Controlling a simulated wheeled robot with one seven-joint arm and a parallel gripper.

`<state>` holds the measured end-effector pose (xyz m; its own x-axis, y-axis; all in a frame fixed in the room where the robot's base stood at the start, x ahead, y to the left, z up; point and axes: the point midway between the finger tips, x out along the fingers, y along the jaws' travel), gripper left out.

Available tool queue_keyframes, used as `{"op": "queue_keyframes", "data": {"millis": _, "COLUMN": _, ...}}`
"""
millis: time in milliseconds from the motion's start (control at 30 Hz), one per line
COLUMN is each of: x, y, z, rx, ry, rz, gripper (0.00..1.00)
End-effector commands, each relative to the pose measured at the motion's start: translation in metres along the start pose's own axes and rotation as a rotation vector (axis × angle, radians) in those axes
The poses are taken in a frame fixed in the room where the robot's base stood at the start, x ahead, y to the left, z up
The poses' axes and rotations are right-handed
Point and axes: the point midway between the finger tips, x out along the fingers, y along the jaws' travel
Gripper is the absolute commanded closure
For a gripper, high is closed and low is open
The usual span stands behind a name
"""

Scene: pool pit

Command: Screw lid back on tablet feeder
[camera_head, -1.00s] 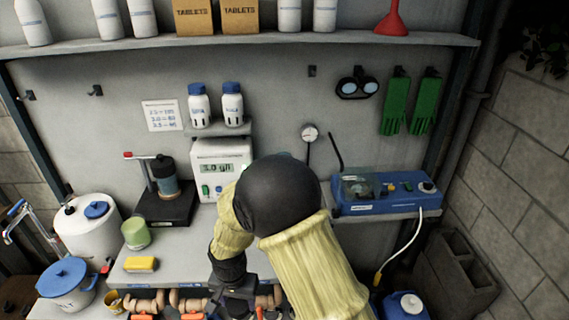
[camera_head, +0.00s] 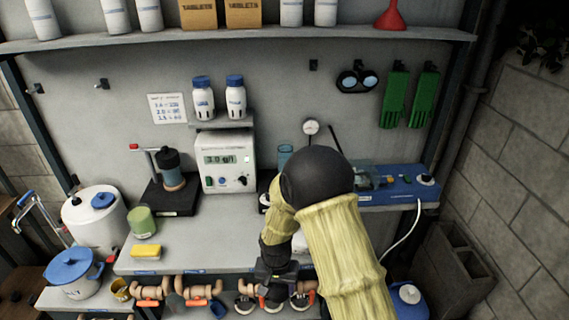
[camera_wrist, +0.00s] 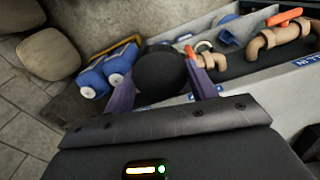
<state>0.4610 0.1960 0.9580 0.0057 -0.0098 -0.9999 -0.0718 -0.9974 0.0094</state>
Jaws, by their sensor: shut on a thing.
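My gripper (camera_wrist: 162,72) is shut on a dark round lid (camera_wrist: 160,75) in the wrist view, with one purple-grey finger at each side of it. In the head view my gripper (camera_head: 277,278) is low at the bench's front edge, beside the pipework; the lid cannot be made out there. I cannot tell for sure which thing is the tablet feeder. A dark-topped cylinder (camera_head: 171,178) with a red-ended lever beside it stands on a black base at the back left of the bench. A teal clear cup (camera_head: 286,153) is partly hidden by my arm.
Orange-handled pipes (camera_head: 196,292) run along the bench front. A yellow sponge (camera_head: 146,252), a green cup (camera_head: 141,222) and a meter (camera_head: 226,160) stand on the bench (camera_head: 200,250). A blue-lidded pot (camera_head: 73,272) is at left. The bench middle is clear.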

Motion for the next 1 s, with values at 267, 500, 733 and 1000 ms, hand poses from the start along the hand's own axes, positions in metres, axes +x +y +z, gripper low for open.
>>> {"op": "queue_keyframes", "data": {"millis": 267, "x": 0.030, "y": 0.068, "z": -0.028, "rx": -0.015, "ry": -0.005, "rz": 0.002, "gripper": 0.66}}
{"op": "queue_keyframes", "data": {"millis": 500, "x": 0.060, "y": 0.140, "z": -0.042, "rx": -0.042, "ry": -0.008, "rz": -0.003, "gripper": 0.66}}
{"op": "queue_keyframes", "data": {"millis": 733, "x": 0.079, "y": 0.186, "z": -0.044, "rx": -0.066, "ry": -0.007, "rz": -0.009, "gripper": 0.66}}
{"op": "queue_keyframes", "data": {"millis": 1000, "x": 0.081, "y": 0.192, "z": -0.044, "rx": -0.073, "ry": -0.005, "rz": -0.010, "gripper": 0.66}}
